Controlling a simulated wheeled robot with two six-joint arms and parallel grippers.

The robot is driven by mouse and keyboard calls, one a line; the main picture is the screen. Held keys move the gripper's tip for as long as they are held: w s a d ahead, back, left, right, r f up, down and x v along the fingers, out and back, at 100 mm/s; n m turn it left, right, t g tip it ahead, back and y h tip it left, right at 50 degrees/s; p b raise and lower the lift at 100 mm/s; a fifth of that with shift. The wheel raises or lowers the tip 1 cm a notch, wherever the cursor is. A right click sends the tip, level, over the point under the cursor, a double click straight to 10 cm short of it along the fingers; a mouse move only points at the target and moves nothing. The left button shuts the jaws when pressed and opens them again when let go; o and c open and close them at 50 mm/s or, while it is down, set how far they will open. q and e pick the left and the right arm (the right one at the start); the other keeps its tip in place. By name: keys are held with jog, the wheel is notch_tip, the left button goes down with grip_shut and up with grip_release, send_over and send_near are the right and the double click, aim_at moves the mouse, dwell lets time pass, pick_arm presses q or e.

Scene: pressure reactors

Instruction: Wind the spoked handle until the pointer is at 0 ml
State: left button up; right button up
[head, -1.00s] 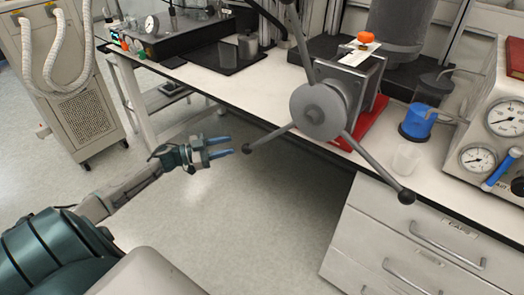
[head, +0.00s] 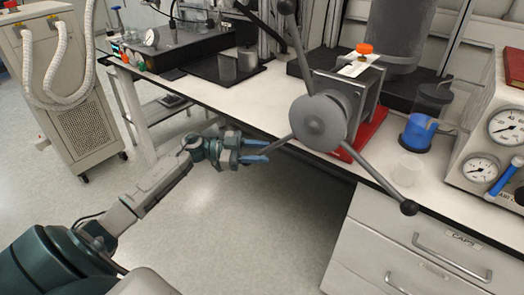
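The spoked handle (head: 318,122) is a grey hub with three long spokes, standing at the bench's front edge. One spoke points up, one down right with a dark knob (head: 408,207), and one down left. My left gripper (head: 262,152) has its two blue fingers spread apart at the end of the lower-left spoke. The spoke's end lies between or just behind the fingers; I cannot tell whether they touch it. The pointer and a ml scale cannot be made out. My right gripper is not in view.
A red base (head: 362,134) sits under the handle's stand. A blue-banded vessel (head: 418,132) and a gauge panel (head: 492,140) are at the right. A bench drawer (head: 420,235) is below.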

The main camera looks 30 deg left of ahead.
pick_arm(q)
jog(key=shift+w+d, duration=0.25)
jog(key=shift+d, duration=0.15)
jog(key=shift+c, duration=0.3)
grip_shut()
jog(key=shift+a+r, duration=0.1)
